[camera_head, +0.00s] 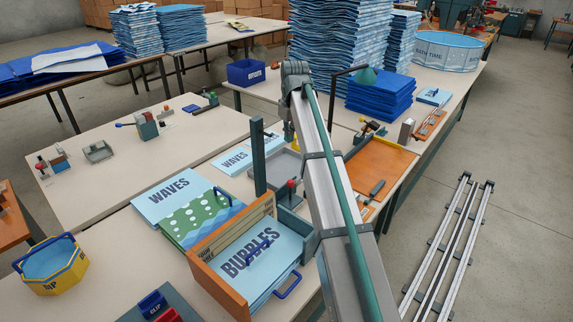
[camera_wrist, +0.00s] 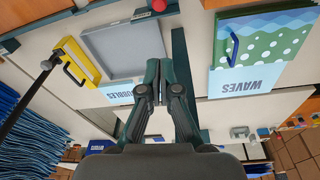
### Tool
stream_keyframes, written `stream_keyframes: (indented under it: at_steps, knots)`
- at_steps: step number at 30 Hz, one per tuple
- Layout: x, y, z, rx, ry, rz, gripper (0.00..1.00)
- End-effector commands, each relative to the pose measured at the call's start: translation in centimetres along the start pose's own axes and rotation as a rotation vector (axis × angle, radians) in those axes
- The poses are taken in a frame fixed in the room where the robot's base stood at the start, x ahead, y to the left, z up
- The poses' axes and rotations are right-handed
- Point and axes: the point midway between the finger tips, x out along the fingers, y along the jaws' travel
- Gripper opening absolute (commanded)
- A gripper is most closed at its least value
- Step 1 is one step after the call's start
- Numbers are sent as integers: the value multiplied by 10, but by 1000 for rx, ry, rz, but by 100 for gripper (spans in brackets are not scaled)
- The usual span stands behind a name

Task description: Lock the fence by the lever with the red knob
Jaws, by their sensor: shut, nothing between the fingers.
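The red knob (camera_head: 291,184) stands at the right end of the orange wooden fence (camera_head: 222,238), on the bench beside a grey tray. It also shows as a red knob at the top edge of the wrist view (camera_wrist: 158,5). The lever under it is small and partly hidden, so its position is hard to read. My gripper (camera_wrist: 152,66) is shut and empty, its fingertips over the grey tray's edge in the wrist view, apart from the red knob. In the head view my own arm crosses the bench and I cannot make out the gripper.
Blue BUBBLES sheets (camera_head: 252,258) with a blue handle lie against the fence, with WAVES sheets (camera_head: 175,200) beyond. A dark teal post (camera_head: 258,157) rises near the knob.

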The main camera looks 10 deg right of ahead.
Motion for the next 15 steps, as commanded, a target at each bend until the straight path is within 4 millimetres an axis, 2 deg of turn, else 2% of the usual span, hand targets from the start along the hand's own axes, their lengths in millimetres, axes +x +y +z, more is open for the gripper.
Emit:
stream_keyframes:
  at_steps: [5, 15]
  knots:
    - [17, 0, 1, 0, -1, -1, 0]
    - [80, -1, 1, 0, -2, -1, 0]
